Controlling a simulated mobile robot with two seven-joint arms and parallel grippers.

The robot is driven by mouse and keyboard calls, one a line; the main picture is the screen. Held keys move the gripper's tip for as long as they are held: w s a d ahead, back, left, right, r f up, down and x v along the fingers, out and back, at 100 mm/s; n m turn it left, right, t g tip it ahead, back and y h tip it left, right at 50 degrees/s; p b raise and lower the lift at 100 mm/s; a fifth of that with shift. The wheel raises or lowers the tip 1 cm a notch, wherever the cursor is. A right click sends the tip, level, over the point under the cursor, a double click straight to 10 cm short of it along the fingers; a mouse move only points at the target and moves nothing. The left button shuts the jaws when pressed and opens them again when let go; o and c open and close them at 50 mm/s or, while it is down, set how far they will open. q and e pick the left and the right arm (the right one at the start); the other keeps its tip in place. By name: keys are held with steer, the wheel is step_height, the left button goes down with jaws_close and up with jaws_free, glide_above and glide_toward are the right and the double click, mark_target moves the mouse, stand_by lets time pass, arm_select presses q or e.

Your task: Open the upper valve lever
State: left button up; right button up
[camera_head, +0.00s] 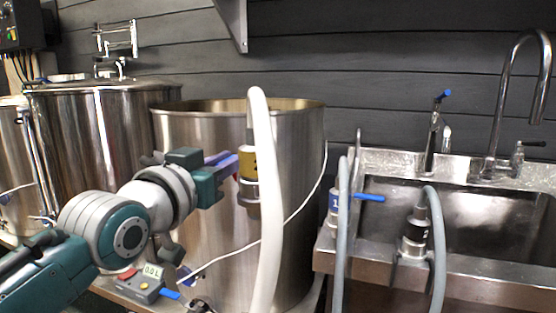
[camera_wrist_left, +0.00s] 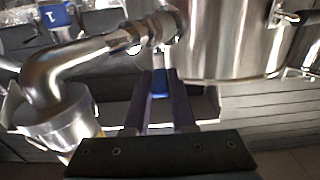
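My left gripper (camera_head: 226,166) reaches in from the left, in front of the large open steel pot (camera_head: 220,220). Its dark purple fingers are level with the yellow-labelled hose coupling (camera_head: 248,163) and just left of it. In the left wrist view the two fingers of the left gripper (camera_wrist_left: 159,82) stand apart. A small blue piece, likely the end of the upper valve lever (camera_wrist_left: 160,82), shows in the gap between them; contact cannot be told. The valve body behind is mostly hidden in the head view. My right gripper is in neither view.
A white hose (camera_head: 268,200) hangs in front of the pot, close to the fingers. A small display box (camera_head: 146,284) and another blue lever (camera_head: 170,293) sit below. A steel sink (camera_head: 460,215) with grey hoses is at right. A lidded kettle (camera_head: 100,130) stands behind my arm.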

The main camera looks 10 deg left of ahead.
arm_select(q)
steer(key=o, duration=0.4)
steer(key=s+a+p, duration=0.1)
steer(key=s+p, duration=0.1)
steer(key=s, duration=0.7)
steer(key=shift+s, duration=0.4)
steer(key=shift+a, duration=0.1)
